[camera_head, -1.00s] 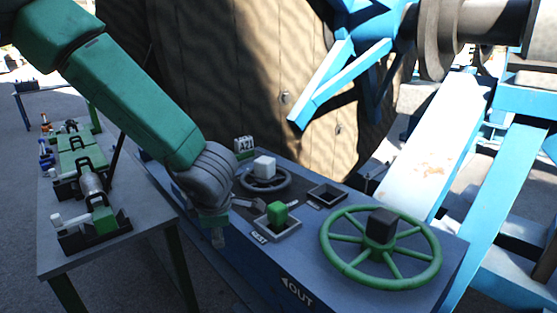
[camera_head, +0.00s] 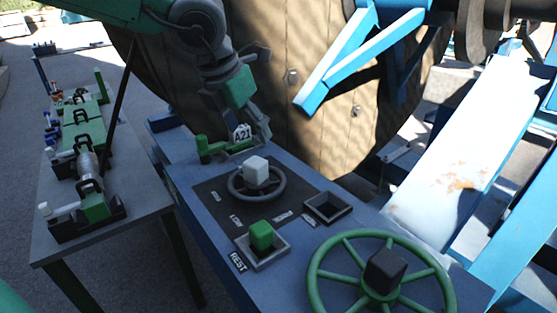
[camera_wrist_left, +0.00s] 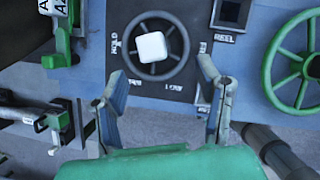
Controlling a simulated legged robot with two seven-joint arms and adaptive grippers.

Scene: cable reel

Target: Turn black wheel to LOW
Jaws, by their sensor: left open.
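The black wheel (camera_head: 262,201) is a small dark handwheel with a white cube (camera_head: 256,170) at its hub, set in a dark labelled plate on the blue console. A LOW label (camera_head: 236,220) lies on the near left side of the plate. In the left wrist view the wheel (camera_wrist_left: 155,77) sits ahead of the spread fingers, and a HOLD label (camera_wrist_left: 115,43) is beside it. My left gripper (camera_head: 238,125) is above the far end of the console, behind the wheel, open and empty. It also shows in the left wrist view (camera_wrist_left: 163,82), apart from the wheel. My right gripper is not in view.
A green cube (camera_head: 262,236) sits in a REST tray near the wheel, and an empty square tray (camera_head: 327,207) is right of it. A large green wheel (camera_head: 318,268) stands at the right. The A21 tag and green lever (camera_head: 207,147) are behind.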

